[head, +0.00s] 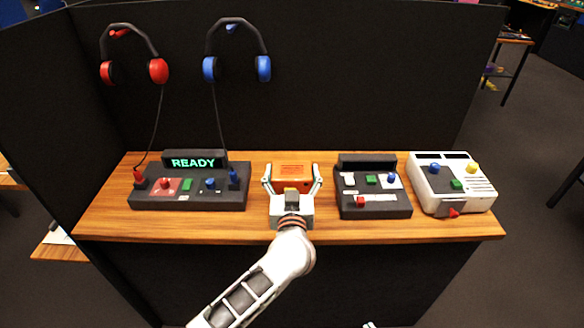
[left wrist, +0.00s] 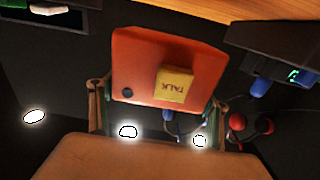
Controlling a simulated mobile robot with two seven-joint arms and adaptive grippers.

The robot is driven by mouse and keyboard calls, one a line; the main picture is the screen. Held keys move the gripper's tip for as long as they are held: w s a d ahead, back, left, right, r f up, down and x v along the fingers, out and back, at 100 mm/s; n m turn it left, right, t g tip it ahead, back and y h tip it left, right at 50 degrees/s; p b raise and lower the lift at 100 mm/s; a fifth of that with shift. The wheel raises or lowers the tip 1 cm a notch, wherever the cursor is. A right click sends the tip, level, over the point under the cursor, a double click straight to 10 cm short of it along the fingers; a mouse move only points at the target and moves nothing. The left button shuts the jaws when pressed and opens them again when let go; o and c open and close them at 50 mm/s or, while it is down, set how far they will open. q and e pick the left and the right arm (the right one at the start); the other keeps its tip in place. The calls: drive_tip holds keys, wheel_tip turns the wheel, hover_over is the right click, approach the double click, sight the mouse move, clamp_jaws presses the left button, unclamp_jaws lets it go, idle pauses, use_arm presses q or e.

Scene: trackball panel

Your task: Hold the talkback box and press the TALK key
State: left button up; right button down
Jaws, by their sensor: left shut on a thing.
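The talkback box (head: 294,172) is an orange-red box at the middle of the wooden shelf in the head view. My left gripper (head: 292,181) reaches it from the front, with one finger along each side, shut on it. In the left wrist view the box (left wrist: 140,62) fills the middle, between the two fingers of my left gripper (left wrist: 155,112). Its yellow TALK key (left wrist: 173,85) faces the camera, with the lettering upside down, and nothing covers it there. I cannot tell whether the box is clear of the shelf.
A black panel with a lit READY display (head: 193,162) stands left of the box on the shelf (head: 330,227). A second black panel (head: 374,206) and a white trackball unit (head: 470,203) stand right. Red (head: 158,71) and blue (head: 264,68) headsets hang on the dark back wall.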

use_arm(q)
drive_tip(key=shift+f+b, duration=0.4)
drive_tip(key=shift+f, duration=0.9)
drive_tip(key=shift+f+b, duration=0.3)
drive_tip(key=shift+f, duration=0.65)
drive_tip(key=shift+f, duration=0.3)
drive_tip(key=o, duration=1.1)
drive_tip(key=shift+c, duration=0.2)
